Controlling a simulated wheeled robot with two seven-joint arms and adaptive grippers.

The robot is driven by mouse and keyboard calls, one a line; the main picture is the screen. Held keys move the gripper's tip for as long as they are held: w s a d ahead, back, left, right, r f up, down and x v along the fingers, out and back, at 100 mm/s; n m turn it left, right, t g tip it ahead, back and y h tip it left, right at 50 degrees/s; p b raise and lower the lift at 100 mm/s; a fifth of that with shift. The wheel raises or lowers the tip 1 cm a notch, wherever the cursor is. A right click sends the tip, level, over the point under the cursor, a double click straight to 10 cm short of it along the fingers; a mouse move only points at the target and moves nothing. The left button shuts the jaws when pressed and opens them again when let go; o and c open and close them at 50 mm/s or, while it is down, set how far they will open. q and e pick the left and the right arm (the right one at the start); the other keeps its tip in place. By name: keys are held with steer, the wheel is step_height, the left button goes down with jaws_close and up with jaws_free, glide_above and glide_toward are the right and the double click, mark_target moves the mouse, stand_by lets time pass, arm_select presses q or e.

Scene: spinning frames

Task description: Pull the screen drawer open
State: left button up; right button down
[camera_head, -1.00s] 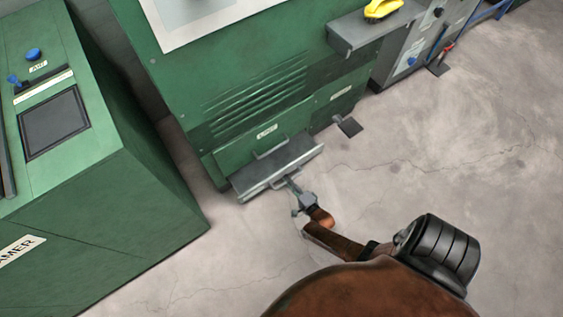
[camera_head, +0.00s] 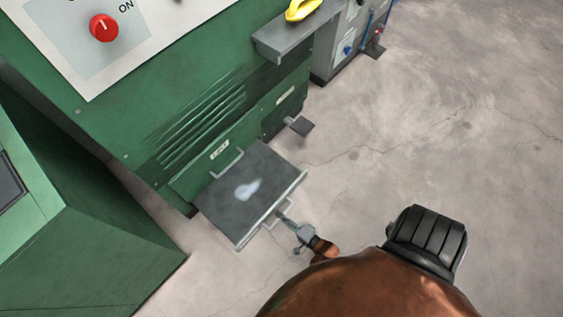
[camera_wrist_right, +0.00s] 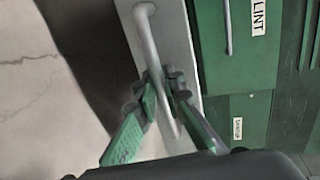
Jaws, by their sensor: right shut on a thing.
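The screen drawer (camera_head: 222,213) is a flat grey tray that sticks well out from the low front of the green machine (camera_head: 130,125). A pale patch (camera_head: 248,188) lies on its top. A metal bar handle (camera_wrist_right: 143,25) runs along its front. My right gripper (camera_head: 281,217) is at this front edge, low over the floor. In the right wrist view, its two green-padded fingers (camera_wrist_right: 166,88) stand on either side of the bar and are shut on it. My left gripper is not in view.
A second handle (camera_head: 227,165) is on the green panel behind the tray, near a white label (camera_head: 219,150). A dark pedal (camera_head: 301,126) stands out to the right. A grey shelf (camera_head: 295,35) holds a yellow object (camera_head: 302,9). The concrete floor (camera_head: 440,130) at right is clear.

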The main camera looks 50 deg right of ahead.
steer(key=c, duration=2)
jaws_free()
steer(key=shift+c, duration=0.2)
steer(key=shift+s, duration=0.1)
steer(key=v, duration=1.1)
steer(key=shift+s, duration=0.4)
